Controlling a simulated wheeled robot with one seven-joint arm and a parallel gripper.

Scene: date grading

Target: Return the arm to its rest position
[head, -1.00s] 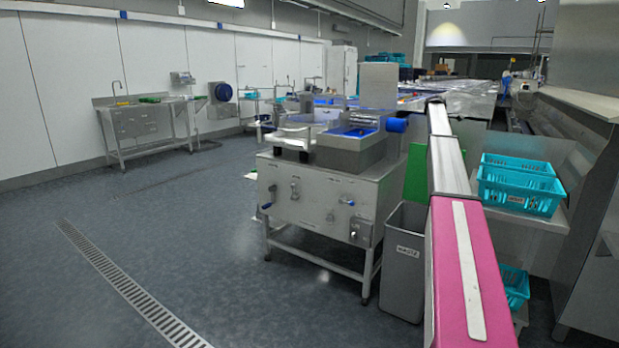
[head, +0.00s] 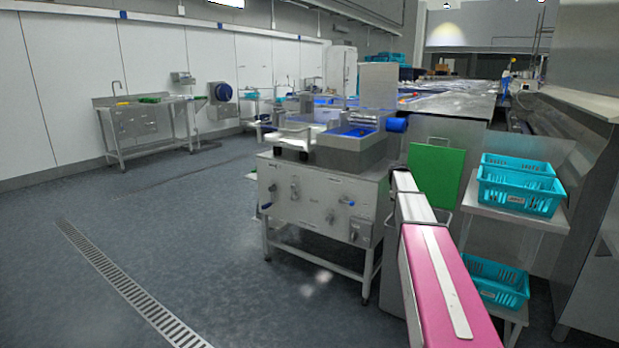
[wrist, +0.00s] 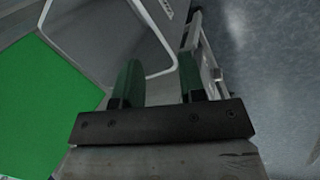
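My gripper (wrist: 160,78) shows in the wrist view with its two dark green fingers apart and nothing between them. Its fingers are over or in front of a grey bin (wrist: 90,35) with a pale rim; I cannot tell the height gap. In the head view my pink and silver arm reaches forward from the bottom right, and its far end is at the right side of the steel machine. My gripper itself is not discernible there.
A steel machine (head: 320,195) stands left of my arm. A green board (head: 437,172) is behind the arm, and blue baskets (head: 520,190) sit on a shelf to the right. A sink bench (head: 148,125) stands far left. The left floor (head: 190,235) is open.

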